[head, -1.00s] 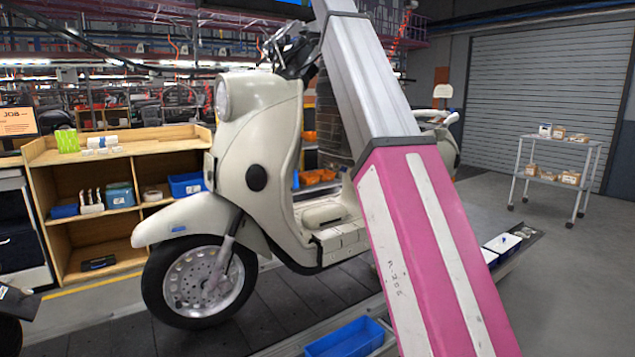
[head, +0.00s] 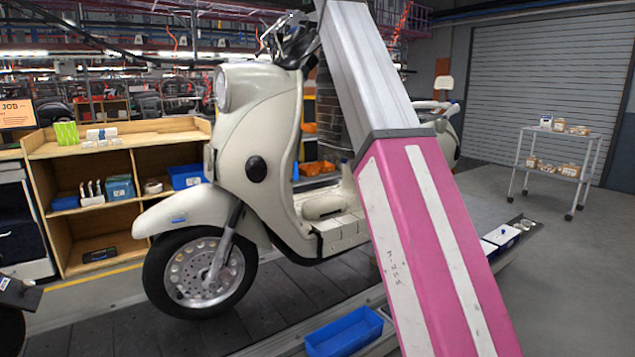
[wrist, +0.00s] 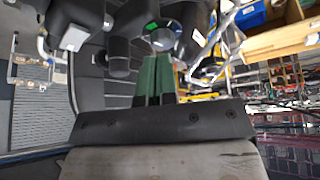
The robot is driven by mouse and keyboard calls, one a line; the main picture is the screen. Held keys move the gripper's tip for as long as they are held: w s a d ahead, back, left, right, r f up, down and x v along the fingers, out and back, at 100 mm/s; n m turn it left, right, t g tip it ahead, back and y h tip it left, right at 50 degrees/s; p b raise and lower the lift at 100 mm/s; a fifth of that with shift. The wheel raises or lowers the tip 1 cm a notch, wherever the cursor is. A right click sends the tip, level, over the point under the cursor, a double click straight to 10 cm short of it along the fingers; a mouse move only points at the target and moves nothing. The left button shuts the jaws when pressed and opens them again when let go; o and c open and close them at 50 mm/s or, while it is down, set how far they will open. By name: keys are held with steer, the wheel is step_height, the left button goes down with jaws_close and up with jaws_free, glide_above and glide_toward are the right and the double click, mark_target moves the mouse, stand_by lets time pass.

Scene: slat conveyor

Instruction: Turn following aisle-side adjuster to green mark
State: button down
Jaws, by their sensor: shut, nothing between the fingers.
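A cream scooter (head: 275,150) stands upright on the dark slat conveyor (head: 115,325) in the head view. My arm crosses in front of its rear half and hides much of it. I cannot make out an adjuster or its green mark on the scooter in the head view. My gripper (wrist: 154,98) shows in the wrist view, with two green fingers shut together and nothing between them. Behind the fingertips is a grey round part (wrist: 162,36) with a small green patch. I cannot tell whether it is an adjuster or part of me.
A wooden shelf unit (head: 142,139) with bins stands behind the conveyor on the left. A blue bin (head: 345,332) sits at the conveyor's near edge. A grey wire cart (head: 556,166) with small boxes stands at the right.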

steer(key=shift+s+f, duration=0.1)
steer(key=shift+f, duration=2.05)
steer(key=shift+a+f, duration=0.1)
steer(key=shift+a, duration=0.1)
steer(key=shift+s, duration=0.2)
step_height(320, 180, up, 6)
glide_above(305, 20)
steer(key=s, duration=0.3)
steer(key=shift+d, duration=0.1)
